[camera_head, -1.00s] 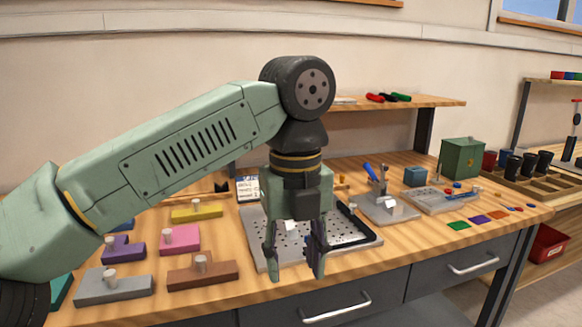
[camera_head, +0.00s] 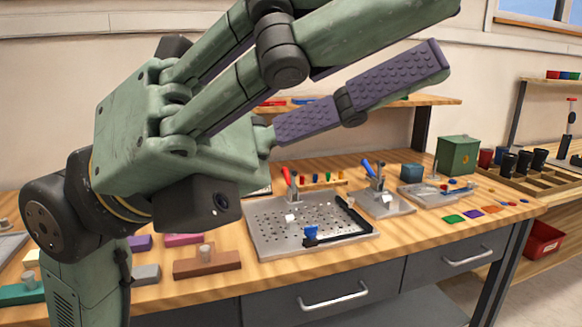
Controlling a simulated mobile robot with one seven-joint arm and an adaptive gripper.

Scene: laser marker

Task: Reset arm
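My gripper (camera_head: 448,32) is raised close to the camera, in front of the bench. Its fingers point to the upper right, with purple textured pads. The fingers are apart with no object seen between them, so it is open and empty. My arm (camera_head: 75,225) folds up from the lower left with the wrist bent. The gripper is clear of the bench top in this view and hides part of the wall and the back shelf.
A perforated metal plate (camera_head: 270,240) with a red-handled clamp (camera_head: 290,185) lies mid-bench. A blue-handled clamp (camera_head: 375,180) and a green box (camera_head: 457,155) stand to its right. Brown (camera_head: 207,262) and other coloured blocks lie at left. A red bin (camera_head: 543,242) is at right.

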